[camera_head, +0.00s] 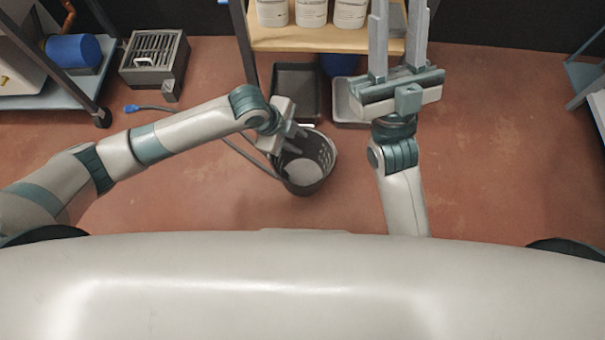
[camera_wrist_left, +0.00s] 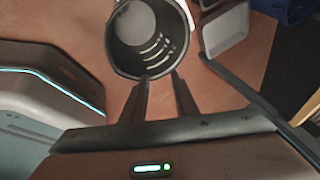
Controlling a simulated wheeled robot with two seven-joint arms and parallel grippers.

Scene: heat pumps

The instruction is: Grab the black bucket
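The black bucket (camera_head: 318,172) stands upright on the floor in the middle of the head view, with slots in its wall and a light grey patch inside. In the left wrist view the bucket (camera_wrist_left: 118,62) is at the top centre, its open mouth facing the camera. My right gripper (camera_head: 399,22) is open and empty, pointing away, right of the bucket.
A dark tray (camera_head: 296,78) and a grey tray (camera_head: 350,112) lie behind the bucket. A wooden-topped shelf (camera_head: 330,40) carries white containers (camera_head: 311,12). A grated box (camera_head: 155,58) and a cart (camera_head: 60,98) stand at left.

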